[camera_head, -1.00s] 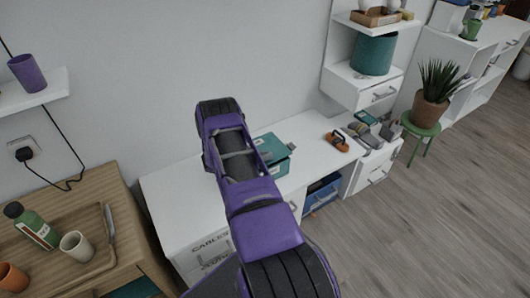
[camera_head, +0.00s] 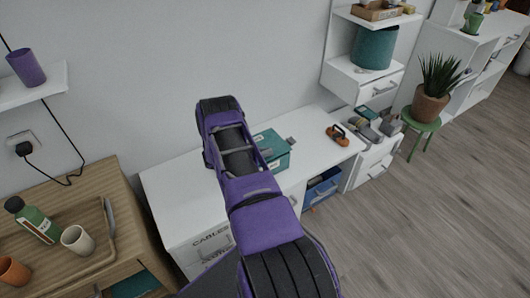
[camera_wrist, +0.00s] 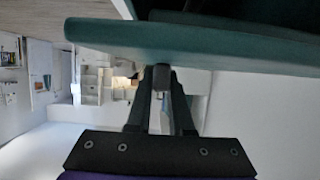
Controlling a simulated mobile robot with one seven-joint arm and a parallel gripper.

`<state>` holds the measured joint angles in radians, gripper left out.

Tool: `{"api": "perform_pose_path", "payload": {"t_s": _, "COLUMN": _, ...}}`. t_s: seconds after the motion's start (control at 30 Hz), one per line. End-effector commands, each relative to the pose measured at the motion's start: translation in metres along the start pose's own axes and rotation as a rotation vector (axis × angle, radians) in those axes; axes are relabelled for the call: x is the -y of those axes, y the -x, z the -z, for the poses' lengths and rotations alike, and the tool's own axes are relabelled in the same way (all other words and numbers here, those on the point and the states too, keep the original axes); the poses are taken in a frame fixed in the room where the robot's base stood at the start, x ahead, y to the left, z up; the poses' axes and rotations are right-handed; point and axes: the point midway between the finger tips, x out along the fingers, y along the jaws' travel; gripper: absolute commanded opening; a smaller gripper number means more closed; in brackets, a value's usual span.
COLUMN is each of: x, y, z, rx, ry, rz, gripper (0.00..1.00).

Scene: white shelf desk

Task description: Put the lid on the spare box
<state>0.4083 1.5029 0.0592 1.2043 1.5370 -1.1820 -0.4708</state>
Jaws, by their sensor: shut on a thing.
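The teal spare box (camera_head: 277,160) stands on the white desk, partly hidden behind my arm in the head view. In the wrist view a flat teal slab, which looks like the lid (camera_wrist: 200,42), spans the upper part of the picture. My gripper (camera_wrist: 161,78) is shut on it at its near edge; the exact contact is hard to make out. Darker teal surfaces show above the slab; I cannot tell whether they belong to the box. In the head view my arm hides the fingers and the lid, so the gap between lid and box cannot be seen.
An orange-and-black tool (camera_head: 338,134) and a grey organizer (camera_head: 378,130) are to the right on the white desk (camera_head: 318,150). A blue bin (camera_head: 322,188) sits below. A wooden cabinet with a tray (camera_head: 95,262), bottle and cups stands at left.

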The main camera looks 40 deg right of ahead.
Motion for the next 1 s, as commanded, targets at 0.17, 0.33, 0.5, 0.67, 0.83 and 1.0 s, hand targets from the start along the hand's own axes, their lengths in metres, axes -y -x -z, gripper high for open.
{"api": "perform_pose_path", "payload": {"t_s": 0.17, "x": 0.0002, "y": 0.0, "z": 0.0004, "rx": -0.001, "ry": -0.001, "rz": 0.0, "gripper": 0.0}}
{"api": "perform_pose_path", "payload": {"t_s": 0.33, "x": 0.0001, "y": -0.0007, "z": -0.0012, "rx": -0.001, "ry": 0.0, "rz": 0.0, "gripper": 0.0}}
{"api": "perform_pose_path", "payload": {"t_s": 0.5, "x": 0.0001, "y": -0.0018, "z": -0.0041, "rx": -0.001, "ry": 0.0, "rz": 0.0, "gripper": 0.0}}
{"api": "perform_pose_path", "payload": {"t_s": 0.67, "x": 0.0002, "y": -0.0022, "z": -0.005, "rx": -0.001, "ry": 0.0, "rz": 0.0, "gripper": 0.0}}
{"api": "perform_pose_path", "payload": {"t_s": 0.83, "x": 0.0002, "y": -0.0022, "z": -0.005, "rx": -0.001, "ry": 0.0, "rz": 0.0, "gripper": 0.0}}
{"api": "perform_pose_path", "payload": {"t_s": 1.0, "x": 0.0002, "y": -0.0023, "z": -0.0051, "rx": -0.001, "ry": 0.0, "rz": 0.0, "gripper": 0.0}}
